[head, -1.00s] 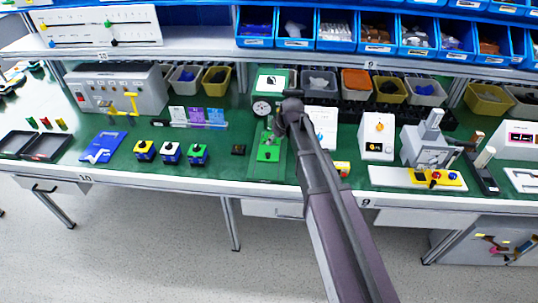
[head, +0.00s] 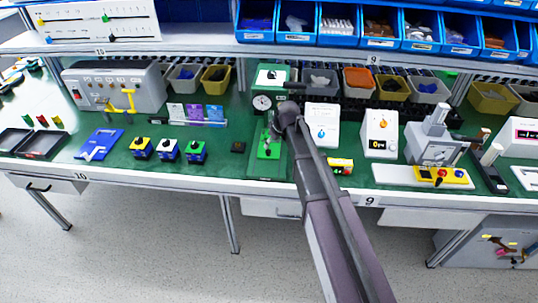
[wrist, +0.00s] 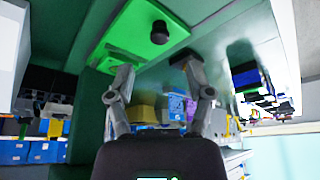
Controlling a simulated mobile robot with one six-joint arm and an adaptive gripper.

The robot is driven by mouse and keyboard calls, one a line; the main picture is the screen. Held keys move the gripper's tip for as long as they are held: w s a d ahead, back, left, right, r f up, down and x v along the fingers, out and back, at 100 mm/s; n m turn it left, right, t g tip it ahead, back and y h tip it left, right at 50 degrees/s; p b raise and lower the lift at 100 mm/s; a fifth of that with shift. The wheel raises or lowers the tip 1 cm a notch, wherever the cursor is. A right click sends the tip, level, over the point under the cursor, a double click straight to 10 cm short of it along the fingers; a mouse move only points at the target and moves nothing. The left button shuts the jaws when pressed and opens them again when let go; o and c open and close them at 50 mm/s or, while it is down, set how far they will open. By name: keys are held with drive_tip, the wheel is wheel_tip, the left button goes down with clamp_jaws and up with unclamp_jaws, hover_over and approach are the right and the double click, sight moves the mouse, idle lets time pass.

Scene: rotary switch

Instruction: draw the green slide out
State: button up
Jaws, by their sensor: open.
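The green slide (head: 268,148) is a bright green plate with a small knob, set on a darker green panel on the bench. In the wrist view the bright green plate (wrist: 125,40) fills the upper middle, with a black knob (wrist: 159,32) standing out of it. My gripper (wrist: 158,80) is open and empty; its two fingers are spread apart below the plate in that view, clear of the knob. In the head view my arm's end covers the panel's right side and hides the fingers.
A round gauge (head: 262,102) stands just behind the slide. A white box with a blue knob (head: 322,128) is close to its right, and a yellow-red cylinder (head: 340,165) lies nearer the edge.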

sight(268, 151)
drive_tip(key=shift+b+x, duration=2.85)
drive_tip(key=shift+x, duration=0.5)
clamp_jaws()
